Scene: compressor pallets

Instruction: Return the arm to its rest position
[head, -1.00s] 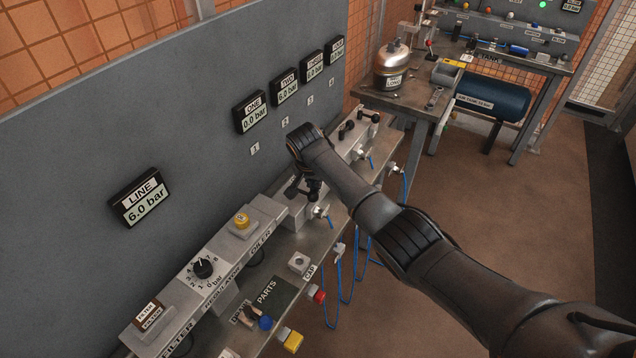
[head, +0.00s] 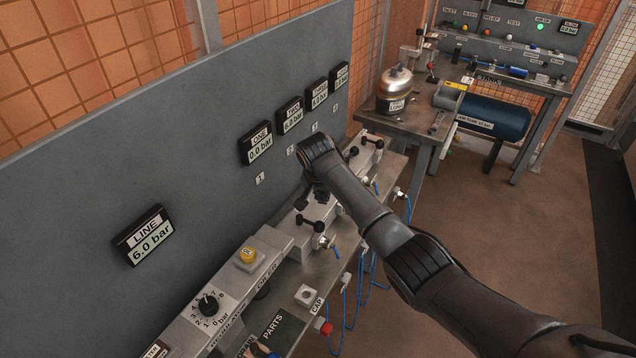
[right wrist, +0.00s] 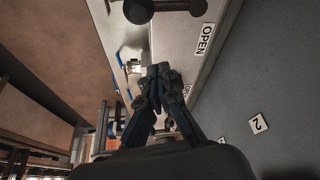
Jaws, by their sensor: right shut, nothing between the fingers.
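My right arm reaches from the lower right over the bench in the head view. My right gripper (head: 320,196) hangs partly hidden below its dark wrist, above the valve row. It is beyond and above the nearest black valve handle (head: 312,224) and looks clear of it. In the right wrist view the gripper's fingers (right wrist: 160,78) are together with nothing between them. A dark valve handle (right wrist: 140,10) and an OPEN label (right wrist: 205,38) show at the top of that view. My left gripper is not in view.
The grey panel (head: 80,150) stands along the bench, with a LINE display (head: 143,235) reading 6.0 bar and ONE (head: 260,143) reading 0.0 bar. Blue hoses (head: 345,305) hang off the bench's front edge. Floor at right is open.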

